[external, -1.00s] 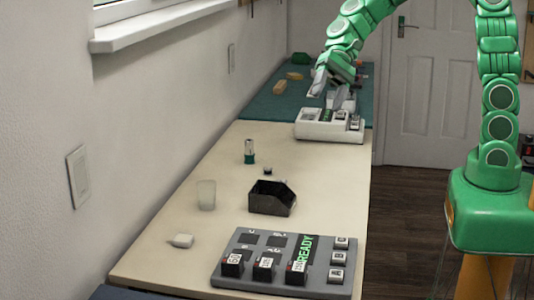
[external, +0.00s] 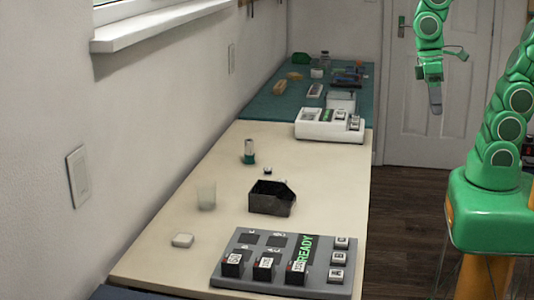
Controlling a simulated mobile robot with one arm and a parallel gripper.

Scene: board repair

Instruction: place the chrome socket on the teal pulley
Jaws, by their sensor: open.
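The socket appears to rest on the pulley, though both are small here and the exact seating cannot be told. My gripper (external: 435,100) is open and empty, raised at the right in front of the white door. It is well apart from the socket and pulley and clear of the table.
A dark metal bin (external: 272,199), a translucent cup (external: 206,196) and a small dark part (external: 267,170) are near the pulley. A grey READY panel (external: 252,276) lies in front, a white device (external: 330,133) behind. The teal mat (external: 258,108) holds several items.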

